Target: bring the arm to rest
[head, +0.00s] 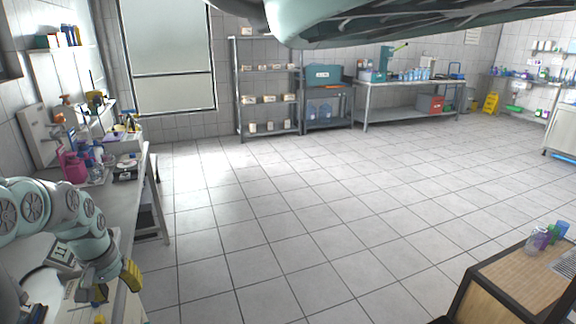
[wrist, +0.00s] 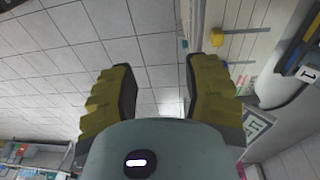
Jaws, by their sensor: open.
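My gripper (head: 113,288) is at the lower left of the head view, over the near part of the left bench (head: 133,205). Its yellow ridged fingers point downward and stand apart. In the wrist view the fingers of my gripper (wrist: 160,70) are spread, with nothing between them but tiled floor behind. My arm is bent and reaches in from the left edge.
Pink bottles (head: 73,167) and other lab items crowd the bench farther back. A wooden-topped cart (head: 515,275) stands at the lower right. The tiled floor (head: 290,200) between is clear.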

